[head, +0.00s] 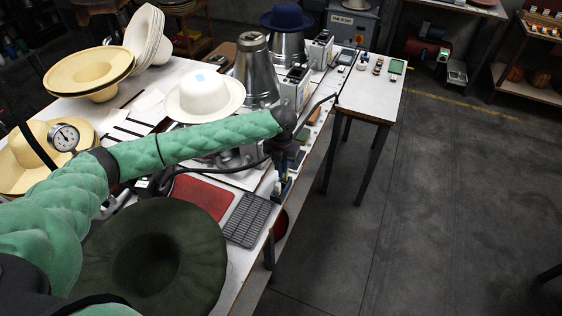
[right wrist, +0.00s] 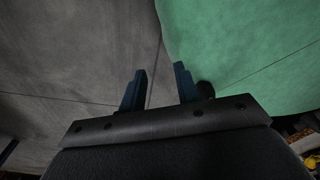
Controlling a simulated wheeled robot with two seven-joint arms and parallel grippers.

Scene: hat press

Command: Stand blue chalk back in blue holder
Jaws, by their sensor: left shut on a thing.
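My left gripper (head: 281,172) points down at the right edge of the long white table, at the end of the green-sleeved arm. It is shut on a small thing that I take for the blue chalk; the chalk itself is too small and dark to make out. Small blue shapes (head: 281,188) show just below the gripper at the table edge; I cannot tell which is the blue holder. In the right wrist view my right gripper (right wrist: 160,72) is open and empty, with grey floor behind it and a green sleeve at its right.
A dark green hat (head: 190,240), a red mat (head: 202,196) and a dark grid (head: 248,219) lie near the left gripper. A white hat (head: 205,95) and a metal cone (head: 256,68) stand behind the arm. A smaller table (head: 365,100) stands beyond.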

